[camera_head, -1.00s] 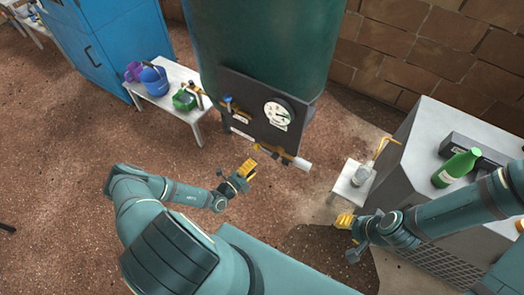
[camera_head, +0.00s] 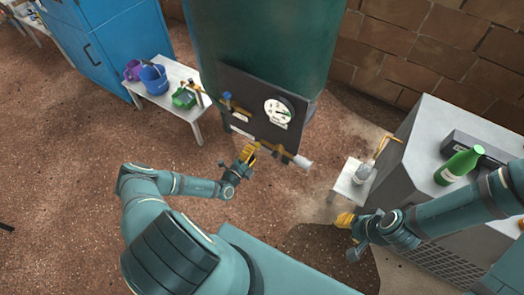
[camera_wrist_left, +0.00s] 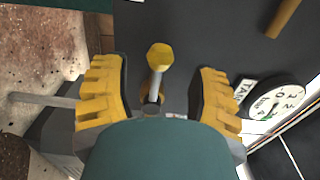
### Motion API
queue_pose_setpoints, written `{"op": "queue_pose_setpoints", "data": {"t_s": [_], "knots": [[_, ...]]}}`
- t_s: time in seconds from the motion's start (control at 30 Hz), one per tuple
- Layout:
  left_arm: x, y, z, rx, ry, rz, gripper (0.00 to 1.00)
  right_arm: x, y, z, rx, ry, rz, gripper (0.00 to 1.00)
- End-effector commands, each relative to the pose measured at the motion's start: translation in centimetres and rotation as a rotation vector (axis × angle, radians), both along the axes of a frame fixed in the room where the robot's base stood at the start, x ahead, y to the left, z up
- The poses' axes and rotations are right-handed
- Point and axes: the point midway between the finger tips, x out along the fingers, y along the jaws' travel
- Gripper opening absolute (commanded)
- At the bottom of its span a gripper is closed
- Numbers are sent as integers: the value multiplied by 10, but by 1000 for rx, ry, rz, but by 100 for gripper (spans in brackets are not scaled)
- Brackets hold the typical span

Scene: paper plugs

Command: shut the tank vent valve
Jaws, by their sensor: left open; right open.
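A dark panel (camera_head: 250,105) on the green tank (camera_head: 262,40) carries a round gauge (camera_head: 278,112), a blue-handled fitting (camera_head: 228,100) and a brass pipe with a white end (camera_head: 302,162) along its lower edge. My left gripper (camera_head: 249,151) is open at the panel's lower left edge. In the left wrist view a stem with a yellow end (camera_wrist_left: 159,58) stands between the open fingers (camera_wrist_left: 160,80), with gaps on both sides. I cannot tell for certain which fitting is the tank vent valve. My right gripper (camera_head: 344,220) is open and empty, low on the right.
A white bench (camera_head: 197,128) with a blue bucket (camera_head: 154,80) and green container (camera_head: 183,98) stands left of the tank. A small white stool (camera_head: 345,190) with a bottle stands right. A grey cabinet (camera_head: 410,160) bears a green bottle (camera_head: 458,166). The floor at left is clear.

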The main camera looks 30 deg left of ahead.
Motion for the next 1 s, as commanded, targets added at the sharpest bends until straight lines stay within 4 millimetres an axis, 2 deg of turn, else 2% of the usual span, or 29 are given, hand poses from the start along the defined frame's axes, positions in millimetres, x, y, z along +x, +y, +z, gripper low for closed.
{"op": "queue_pose_setpoints", "data": {"t_s": [0.37,1.0], "knots": [[2,0,0,1,0,0,60,0,0,0,0,0,0,41],[29,-2,-1,1,0,0,60,0,0,-11,0,0,0,41]]}}
